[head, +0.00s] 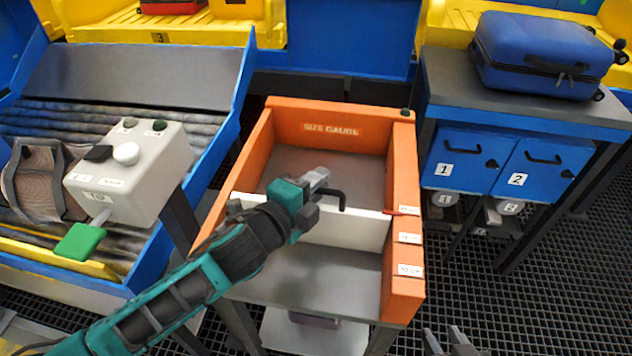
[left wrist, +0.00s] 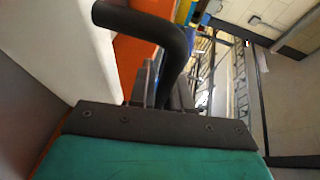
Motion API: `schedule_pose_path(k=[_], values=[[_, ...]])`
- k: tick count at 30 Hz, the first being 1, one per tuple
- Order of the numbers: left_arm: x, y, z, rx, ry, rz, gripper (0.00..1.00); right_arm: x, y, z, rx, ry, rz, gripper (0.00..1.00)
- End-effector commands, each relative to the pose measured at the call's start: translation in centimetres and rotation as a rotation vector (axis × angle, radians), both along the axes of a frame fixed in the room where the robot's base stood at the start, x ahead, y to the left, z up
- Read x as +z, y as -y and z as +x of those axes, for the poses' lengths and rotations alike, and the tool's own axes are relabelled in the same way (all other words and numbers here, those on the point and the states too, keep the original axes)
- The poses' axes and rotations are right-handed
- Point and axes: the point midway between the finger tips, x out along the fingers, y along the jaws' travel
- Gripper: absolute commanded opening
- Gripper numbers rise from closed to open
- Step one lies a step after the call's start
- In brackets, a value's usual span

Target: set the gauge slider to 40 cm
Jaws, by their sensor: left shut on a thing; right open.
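The orange size gauge (head: 400,165) is an open box. Its white slider plate (head: 350,229) spans it crosswise, with a black bent handle (head: 338,193) on top. A red pointer (head: 402,211) at the plate's right end lies beside the uppermost of the white labels on the right wall; their print is too small to read surely. My left gripper (head: 318,184) is shut on the handle. In the left wrist view the handle (left wrist: 165,28) rises beside the white plate (left wrist: 75,45), and the gripped part is partly hidden. My right gripper (head: 449,343) is open and empty, low in the picture.
A grey control box (head: 125,185) with buttons and a green tab stands left of the gauge, before a roller conveyor holding a brown bag (head: 38,180). A blue suitcase (head: 540,58) lies on the cabinet at right. Dark grated floor lies free right of the gauge.

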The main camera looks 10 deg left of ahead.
Motion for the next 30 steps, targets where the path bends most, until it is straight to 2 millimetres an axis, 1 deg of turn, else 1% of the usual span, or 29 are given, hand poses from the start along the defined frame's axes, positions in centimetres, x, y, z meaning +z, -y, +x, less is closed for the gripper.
schedule_pose_path(k=[2,5,12,18,21,24,30], values=[[-0.1,0.0,-0.6,0.0,-0.004,0.001,0.0,0.2,0.0,0.0,0.0,0.0,0.0,0.43],[-0.2,0.1,-2.1,-0.001,-0.009,0.0,0.0,0.6,0.0,0.0,0.0,0.0,0.0,0.43],[-0.3,0.1,-6.8,-0.001,-0.01,-0.001,0.0,1.3,0.0,0.0,0.0,0.0,0.0,0.43],[-0.4,0.1,-10.4,-0.001,-0.009,-0.002,0.0,1.2,0.0,0.0,0.0,-0.001,0.0,0.43],[-0.3,0.1,-11.6,-0.001,-0.008,-0.001,0.0,1.2,0.0,0.0,0.0,-0.001,0.0,0.43],[-0.3,0.1,-12.3,-0.001,-0.007,-0.001,0.0,1.1,0.0,-0.1,0.0,-0.002,0.0,0.43],[-0.2,0.1,-12.6,-0.002,-0.007,0.0,0.0,1.1,0.0,-0.1,0.0,-0.003,0.001,0.43]])
